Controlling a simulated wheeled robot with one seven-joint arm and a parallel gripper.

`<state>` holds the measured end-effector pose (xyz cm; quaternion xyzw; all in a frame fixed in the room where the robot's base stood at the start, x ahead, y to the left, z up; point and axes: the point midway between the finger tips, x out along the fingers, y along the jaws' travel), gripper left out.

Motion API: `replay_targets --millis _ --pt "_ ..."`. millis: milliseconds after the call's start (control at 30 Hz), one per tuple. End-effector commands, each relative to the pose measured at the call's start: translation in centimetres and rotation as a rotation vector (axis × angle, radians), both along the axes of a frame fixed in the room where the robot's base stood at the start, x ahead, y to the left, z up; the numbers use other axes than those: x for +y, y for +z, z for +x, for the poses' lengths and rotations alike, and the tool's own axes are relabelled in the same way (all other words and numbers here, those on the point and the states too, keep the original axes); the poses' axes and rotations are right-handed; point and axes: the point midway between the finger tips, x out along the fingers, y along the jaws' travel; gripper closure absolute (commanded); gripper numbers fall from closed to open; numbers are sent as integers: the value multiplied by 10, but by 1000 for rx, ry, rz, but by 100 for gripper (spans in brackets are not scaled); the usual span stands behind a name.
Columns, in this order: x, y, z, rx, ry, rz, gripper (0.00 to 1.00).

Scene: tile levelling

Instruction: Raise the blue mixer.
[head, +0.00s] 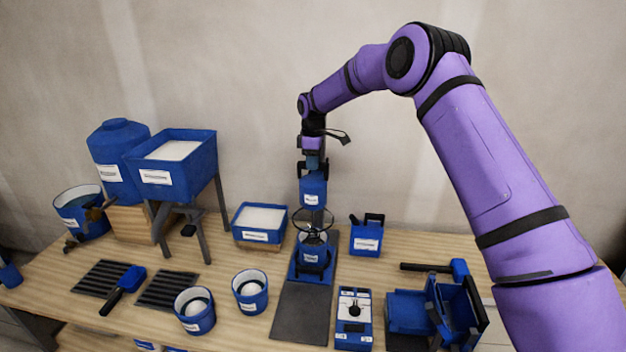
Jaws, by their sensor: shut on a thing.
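The blue mixer (312,190) stands upright near the middle of the table, its blue body bearing a white label. A dark ring-shaped part (314,221) shows below its body. Under it a small blue container with a white label (313,256) sits on a blue base (327,272). My gripper (313,171) points straight down and is shut on the top of the mixer. The fingertips are small and partly hidden, so their exact hold is unclear. I cannot tell whether the mixer's lower end touches the container.
A dark mat (300,311) lies in front of the mixer. A white-filled tray (239,221) stands left, a small blue box (366,238) right. Two blue buckets (197,325) (250,306) and a scale-like device (353,335) stand in front. A raised hopper (207,160) stands farther left.

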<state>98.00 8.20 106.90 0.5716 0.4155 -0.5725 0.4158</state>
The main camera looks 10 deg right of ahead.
Motion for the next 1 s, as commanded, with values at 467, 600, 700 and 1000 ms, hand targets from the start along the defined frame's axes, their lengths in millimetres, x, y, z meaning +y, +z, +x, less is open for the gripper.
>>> replay_targets --millis 467,600,700,1000 --pt "0 48 1 -4 -1 2 100" --pt "0 49 1 -6 -1 2 70" --pt "0 48 1 -6 -1 1 51" --pt "0 48 0 -3 0 1 51"
